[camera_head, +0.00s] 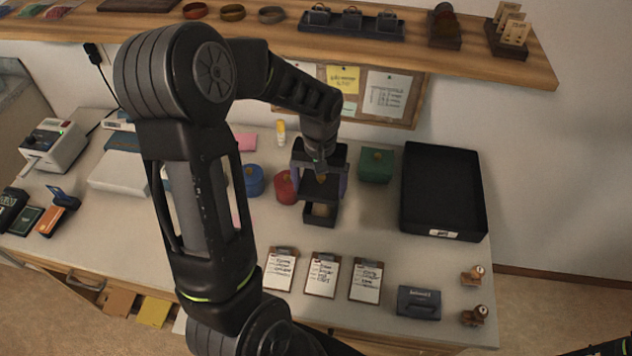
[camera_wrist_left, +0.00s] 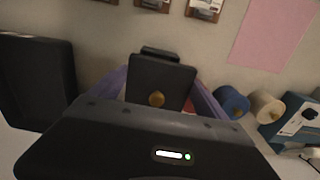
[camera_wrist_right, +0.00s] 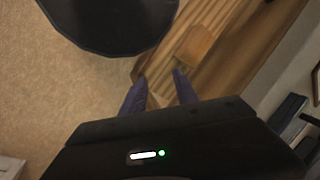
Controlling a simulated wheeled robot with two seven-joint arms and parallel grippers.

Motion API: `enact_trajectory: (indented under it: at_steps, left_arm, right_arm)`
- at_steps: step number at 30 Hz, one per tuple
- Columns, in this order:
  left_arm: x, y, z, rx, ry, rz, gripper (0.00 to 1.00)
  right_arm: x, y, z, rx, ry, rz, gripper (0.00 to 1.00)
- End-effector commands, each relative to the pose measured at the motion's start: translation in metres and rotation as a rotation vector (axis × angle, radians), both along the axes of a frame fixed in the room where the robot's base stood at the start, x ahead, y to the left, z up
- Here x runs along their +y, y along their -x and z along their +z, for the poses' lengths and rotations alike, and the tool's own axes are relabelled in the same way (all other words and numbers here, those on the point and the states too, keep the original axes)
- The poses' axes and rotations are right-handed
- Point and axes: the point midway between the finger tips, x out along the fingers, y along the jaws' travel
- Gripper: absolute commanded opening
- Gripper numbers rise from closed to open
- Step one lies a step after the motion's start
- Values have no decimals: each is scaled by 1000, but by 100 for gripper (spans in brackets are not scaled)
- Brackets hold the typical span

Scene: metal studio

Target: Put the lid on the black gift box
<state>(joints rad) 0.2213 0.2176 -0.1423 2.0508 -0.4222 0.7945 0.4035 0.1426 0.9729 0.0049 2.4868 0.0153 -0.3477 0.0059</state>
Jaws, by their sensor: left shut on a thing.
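My left gripper (camera_head: 321,172) is shut on a black square lid (camera_head: 318,190) with a gold knob. The lid sits between its two purple fingers, and it also shows in the left wrist view (camera_wrist_left: 160,75). The black gift box (camera_head: 320,214) is open, with a pale brown inside, on the table just below and in front of the lid. The lid overlaps its back part in the head view; I cannot tell the height between them. The box's edge shows behind the lid in the left wrist view. My right gripper (camera_wrist_right: 159,88) is open and empty, away from the table.
A red box (camera_head: 285,187) and a blue box (camera_head: 252,181) stand left of the gripper, a green box (camera_head: 376,166) right. A large black tray (camera_head: 408,185) is further right. Clipboards (camera_head: 322,275) lie in front. A shelf (camera_head: 480,62) overhangs the back.

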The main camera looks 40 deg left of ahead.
Motion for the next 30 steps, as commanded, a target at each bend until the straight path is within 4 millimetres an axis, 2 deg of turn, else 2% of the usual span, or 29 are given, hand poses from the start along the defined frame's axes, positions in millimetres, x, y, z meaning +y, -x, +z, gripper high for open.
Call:
enact_trajectory:
  at_steps: [8, 14, 30]
  left_arm:
    - [0, 0, 0, 0, 0, 1, 48]
    - [0, 0, -7, 0, 0, 0, 48]
    - [-1, 0, -58, 0, 0, 0, 48]
  right_arm:
    - [0, 0, 0, -1, 0, 0, 36]
    - [0, 0, -5, -2, -1, 0, 36]
    - [3, -4, -37, -16, -11, 3, 36]
